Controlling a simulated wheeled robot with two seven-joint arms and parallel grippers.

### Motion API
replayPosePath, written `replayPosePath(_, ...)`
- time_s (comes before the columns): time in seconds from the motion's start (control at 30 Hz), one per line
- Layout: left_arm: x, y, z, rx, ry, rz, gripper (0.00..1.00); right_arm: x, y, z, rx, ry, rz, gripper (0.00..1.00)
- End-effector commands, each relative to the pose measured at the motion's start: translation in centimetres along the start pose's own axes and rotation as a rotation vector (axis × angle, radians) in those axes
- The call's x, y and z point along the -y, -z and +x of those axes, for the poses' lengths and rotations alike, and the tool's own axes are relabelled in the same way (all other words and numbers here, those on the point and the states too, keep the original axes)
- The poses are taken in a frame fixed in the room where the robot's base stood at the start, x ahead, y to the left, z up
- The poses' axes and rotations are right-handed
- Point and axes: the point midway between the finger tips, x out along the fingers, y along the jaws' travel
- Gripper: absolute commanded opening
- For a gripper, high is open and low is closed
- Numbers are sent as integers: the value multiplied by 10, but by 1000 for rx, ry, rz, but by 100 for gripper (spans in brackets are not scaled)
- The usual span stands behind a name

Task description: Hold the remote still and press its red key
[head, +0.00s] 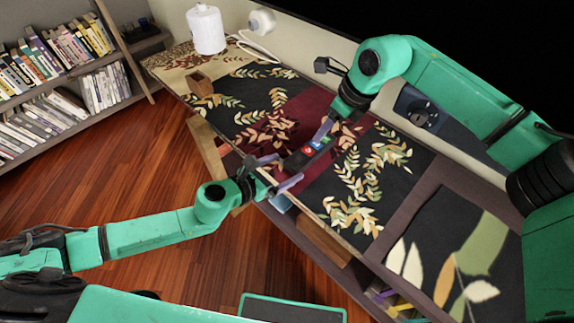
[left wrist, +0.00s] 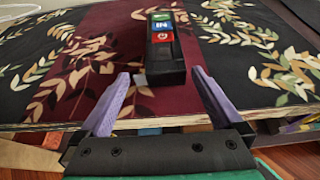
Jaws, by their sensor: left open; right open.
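The remote (head: 296,163) is a dark block lying on the patterned cloth near the table's front edge. In the left wrist view the remote (left wrist: 164,68) points away from me, with green, blue and red keys on its far part. The red key (left wrist: 162,37) is the nearest of these; it also shows in the head view (head: 308,150). My left gripper (head: 281,171) is open, its purple fingers (left wrist: 161,80) on either side of the remote's near end, with gaps visible. My right gripper (head: 323,130) is over the remote's far end; its contact with the remote is unclear.
A white paper roll (head: 206,30) and a small wooden box (head: 200,84) stand toward the table's far left. An open drawer or shelf with colourful items (head: 385,297) lies below the front edge. A bookshelf (head: 60,75) stands at left. The cloth around the remote is clear.

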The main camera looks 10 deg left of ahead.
Motion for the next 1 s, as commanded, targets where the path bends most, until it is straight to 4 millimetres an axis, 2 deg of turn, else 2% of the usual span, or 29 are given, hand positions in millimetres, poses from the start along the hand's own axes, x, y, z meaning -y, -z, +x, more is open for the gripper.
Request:
replayPosePath(0.13, 0, 0, 18, 0, -1, 0, 100, 0, 0, 0, 0, 0, 0, 50)
replayPosePath(0.4, 0, 1, 21, -2, -1, 1, 100, 0, 0, 0, 0, 0, 0, 50)
replayPosePath(0.43, 0, 1, 21, -2, -1, 1, 92, 0, 0, 0, 0, 0, 0, 50)
replayPosePath(0.57, -1, 1, 20, -2, -1, 1, 43, 0, 0, 0, 0, 0, 0, 50)
replayPosePath(0.6, -1, 1, 20, -2, -1, 1, 27, 0, 0, 0, 0, 0, 0, 50)
replayPosePath(0.63, -1, 1, 20, -2, -2, 1, 20, 0, 0, 0, 0, 0, 0, 50)
replayPosePath(1.0, -1, 1, 20, -2, -2, 1, 20, 0, 0, 0, 0, 0, 0, 50)
